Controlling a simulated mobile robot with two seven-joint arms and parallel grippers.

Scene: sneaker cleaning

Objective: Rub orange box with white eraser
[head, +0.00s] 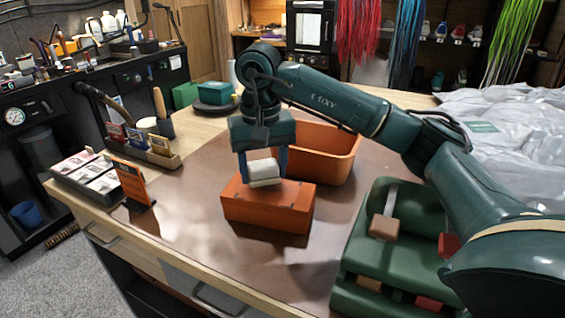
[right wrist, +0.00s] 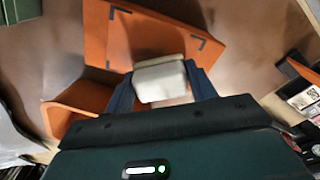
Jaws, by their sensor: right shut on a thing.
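The orange box (head: 266,210) lies on the brown mat (head: 200,240) near the middle of the table. My right gripper (head: 265,172) points down over it and is shut on the white eraser (head: 264,170). The eraser is at the box's top face, toward its back edge; I cannot tell for sure whether it touches. In the right wrist view the eraser (right wrist: 160,82) sits between the two fingers of the right gripper (right wrist: 162,84), with the orange box (right wrist: 140,38) beyond it. My left gripper is not in view.
An orange bin (head: 330,150) stands just behind the box. A green rack (head: 375,215) with several blocks is at the right front. An orange sign (head: 131,183) and card trays (head: 92,175) are at the left. Grey plastic sheeting (head: 510,130) covers the right back. The mat is clear left of the box.

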